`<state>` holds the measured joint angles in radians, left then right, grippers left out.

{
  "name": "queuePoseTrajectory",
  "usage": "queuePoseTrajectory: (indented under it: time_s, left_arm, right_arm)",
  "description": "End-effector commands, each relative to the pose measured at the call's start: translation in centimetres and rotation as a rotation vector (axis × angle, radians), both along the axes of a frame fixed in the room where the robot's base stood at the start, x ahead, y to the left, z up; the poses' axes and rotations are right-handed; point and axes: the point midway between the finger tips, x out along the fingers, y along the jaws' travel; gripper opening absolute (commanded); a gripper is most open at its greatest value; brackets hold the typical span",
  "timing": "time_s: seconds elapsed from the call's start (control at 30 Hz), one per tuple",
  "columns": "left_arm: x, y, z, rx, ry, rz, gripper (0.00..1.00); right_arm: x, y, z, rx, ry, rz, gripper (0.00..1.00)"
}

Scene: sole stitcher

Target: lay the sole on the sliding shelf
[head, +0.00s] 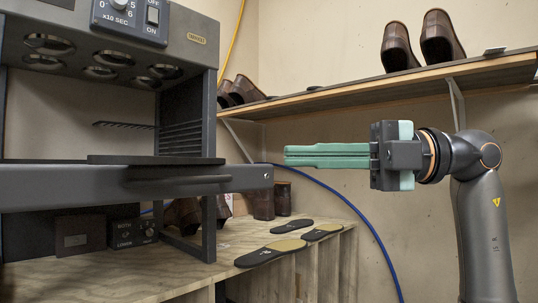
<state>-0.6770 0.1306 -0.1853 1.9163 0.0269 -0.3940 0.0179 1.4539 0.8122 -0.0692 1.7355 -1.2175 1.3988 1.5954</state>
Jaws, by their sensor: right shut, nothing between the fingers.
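The sliding shelf (60,190) of the dark grey machine is a broad drawer with a handle on its front, at the left. A flat dark slab (155,160) lies on top of it; I cannot tell what it is. Dark soles with tan parts lie on the wooden bench below: a near one (270,252), one behind it to the right (322,232), and an all-dark one (292,226) farther back. My right gripper (287,155) has teal fingers, shut and empty, pointing left. Its tips are just right of the shelf's right end and above the soles. My left gripper is out of view.
The machine's housing (200,35) rises above the shelf. A wooden wall shelf (400,88) with brown shoes (440,38) runs behind my right arm. A blue hose (350,205) hangs on the wall.

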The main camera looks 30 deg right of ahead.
Motion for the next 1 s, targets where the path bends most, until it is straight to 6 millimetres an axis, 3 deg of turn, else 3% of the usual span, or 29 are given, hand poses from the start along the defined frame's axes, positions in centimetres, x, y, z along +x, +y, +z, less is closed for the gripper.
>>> queuePoseTrajectory:
  time_s: [0.43, 0.7, 1.0]
  left_arm:
    - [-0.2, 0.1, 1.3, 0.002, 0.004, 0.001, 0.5]
    - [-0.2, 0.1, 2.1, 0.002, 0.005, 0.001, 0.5]
    - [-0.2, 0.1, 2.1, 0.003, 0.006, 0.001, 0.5]
  right_arm:
    - [3.8, 8.5, 0.1, 0.001, 0.0, 0.009, 0.0]
    - [7.1, 9.3, 0.1, 0.002, 0.002, 0.005, 0.0]
    - [7.5, 9.4, -0.1, 0.001, 0.0, 0.005, 0.0]
